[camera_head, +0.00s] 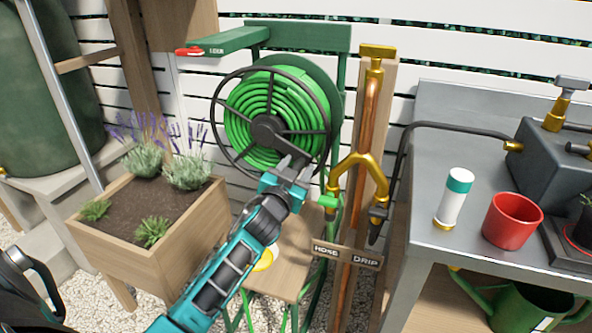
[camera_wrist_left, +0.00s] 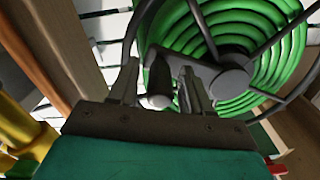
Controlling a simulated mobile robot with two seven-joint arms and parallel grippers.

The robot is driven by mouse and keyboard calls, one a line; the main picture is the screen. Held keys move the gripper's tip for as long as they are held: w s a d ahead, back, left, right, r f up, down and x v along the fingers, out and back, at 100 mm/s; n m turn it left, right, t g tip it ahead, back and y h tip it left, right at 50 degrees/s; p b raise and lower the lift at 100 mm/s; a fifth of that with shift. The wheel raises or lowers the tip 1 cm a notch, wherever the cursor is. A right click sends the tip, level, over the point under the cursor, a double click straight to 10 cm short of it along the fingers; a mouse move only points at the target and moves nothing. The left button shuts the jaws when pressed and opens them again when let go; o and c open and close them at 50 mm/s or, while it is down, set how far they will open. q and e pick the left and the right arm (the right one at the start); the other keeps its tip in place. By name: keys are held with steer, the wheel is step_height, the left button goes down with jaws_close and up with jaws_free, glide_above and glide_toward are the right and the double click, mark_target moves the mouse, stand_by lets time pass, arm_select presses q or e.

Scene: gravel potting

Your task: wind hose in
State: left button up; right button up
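The hose reel (camera_head: 305,80) hangs on a green bracket against the white slatted fence, with a dark spoked wheel in front. The green hose (camera_head: 240,110) lies in many coils on it, and these also fill the top of the left wrist view (camera_wrist_left: 180,35). My left gripper (camera_head: 293,170) is just below the wheel's hub. In the left wrist view its two fingers (camera_wrist_left: 160,90) stand apart, with the reel's dark crank handle (camera_wrist_left: 159,72) between them. Gaps show beside the handle, so no firm grip is visible. My right gripper is not in view.
A wooden planter (camera_head: 120,255) with lavender stands left of my left arm. A post with a copper pipe and brass valve (camera_head: 358,165), above a "HOSE / DRIP" sign (camera_head: 347,256), stands close right. A grey bench (camera_head: 440,165) holds a red pot (camera_head: 512,222) and a white canister (camera_head: 453,200).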

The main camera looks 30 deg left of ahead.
arm_select(q)
jaws_close()
stand_by(0.3)
